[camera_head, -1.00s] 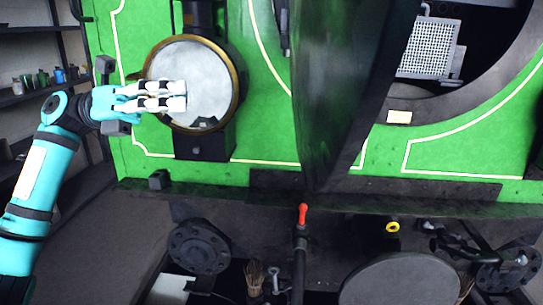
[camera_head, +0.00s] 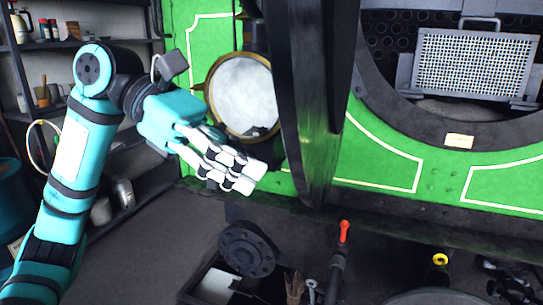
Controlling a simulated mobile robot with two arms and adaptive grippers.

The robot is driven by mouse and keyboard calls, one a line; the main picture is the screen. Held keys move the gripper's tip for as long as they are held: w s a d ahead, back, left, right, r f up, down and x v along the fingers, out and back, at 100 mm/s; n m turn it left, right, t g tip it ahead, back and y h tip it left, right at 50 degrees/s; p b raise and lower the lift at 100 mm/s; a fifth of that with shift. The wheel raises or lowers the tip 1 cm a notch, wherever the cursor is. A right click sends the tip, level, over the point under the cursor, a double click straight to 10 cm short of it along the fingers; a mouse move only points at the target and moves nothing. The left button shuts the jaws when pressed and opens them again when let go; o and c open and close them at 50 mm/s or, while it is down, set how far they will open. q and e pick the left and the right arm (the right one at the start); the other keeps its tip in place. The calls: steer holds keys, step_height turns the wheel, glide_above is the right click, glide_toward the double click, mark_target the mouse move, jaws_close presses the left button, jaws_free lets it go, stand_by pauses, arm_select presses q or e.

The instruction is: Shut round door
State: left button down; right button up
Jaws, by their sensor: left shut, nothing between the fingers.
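My right gripper is not in view.
A round lamp (camera_head: 242,95) with a brass rim sits behind my left gripper. A red-handled lever (camera_head: 343,232) stands below the door. Shelves (camera_head: 95,40) with jars line the left wall. A dark box (camera_head: 215,285) with tools lies below.

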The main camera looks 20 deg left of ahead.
arm_select(q)
steer(key=d+p, duration=0.1)
steer(key=d, duration=0.3)
steer(key=shift+r, duration=0.15)
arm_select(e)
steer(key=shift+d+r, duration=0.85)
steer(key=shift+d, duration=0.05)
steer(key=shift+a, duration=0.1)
